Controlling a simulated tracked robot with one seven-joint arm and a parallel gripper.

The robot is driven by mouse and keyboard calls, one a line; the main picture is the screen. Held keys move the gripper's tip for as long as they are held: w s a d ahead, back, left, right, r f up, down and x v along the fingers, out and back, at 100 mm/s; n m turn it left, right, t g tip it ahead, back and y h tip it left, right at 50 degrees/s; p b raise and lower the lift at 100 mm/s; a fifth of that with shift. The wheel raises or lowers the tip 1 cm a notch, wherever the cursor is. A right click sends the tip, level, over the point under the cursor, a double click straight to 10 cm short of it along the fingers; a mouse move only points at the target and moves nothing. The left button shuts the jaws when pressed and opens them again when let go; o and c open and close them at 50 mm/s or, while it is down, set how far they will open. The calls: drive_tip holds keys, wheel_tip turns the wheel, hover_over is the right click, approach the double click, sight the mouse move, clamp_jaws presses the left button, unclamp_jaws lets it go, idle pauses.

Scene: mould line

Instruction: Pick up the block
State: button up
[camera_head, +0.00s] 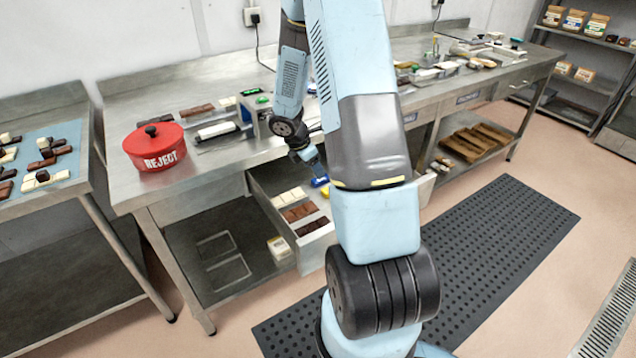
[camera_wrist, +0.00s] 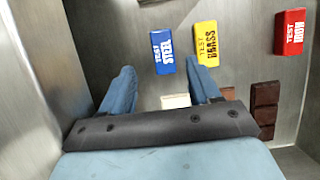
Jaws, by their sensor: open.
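In the wrist view, a blue block marked TEST STEEL (camera_wrist: 162,52), a yellow block marked TEST BRASS (camera_wrist: 207,44) and a red block marked TEST IRON (camera_wrist: 290,32) lie in a metal drawer. The blue (camera_head: 319,181) and yellow (camera_head: 326,191) blocks also show small in the head view; the red one cannot be made out there. My gripper (camera_wrist: 160,66) is open and empty. Its fingertips point into the drawer, with the blue block ahead between them and the yellow block ahead of the right finger. Its height above the blocks is hard to tell.
The open drawer (camera_head: 316,243) holds white, brown and dark chocolate bars; a dark bar (camera_wrist: 265,106) lies right of my gripper. Drawer walls stand close around. The steel bench (camera_head: 222,160) above carries a red REJECT tin (camera_head: 155,148) and several moulds and bars.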

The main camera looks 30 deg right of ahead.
sight(321, 180)
drive_tip(key=x, duration=0.3)
drive_tip(key=shift+s+d+f, duration=0.25)
drive_tip(key=shift+s+f, duration=0.05)
drive_tip(key=shift+f, duration=0.05)
drive_tip(key=shift+d+f, duration=0.3)
drive_tip(key=shift+f, duration=0.35)
drive_tip(key=c, duration=1.1)
drive_tip(key=shift+r, duration=0.15)
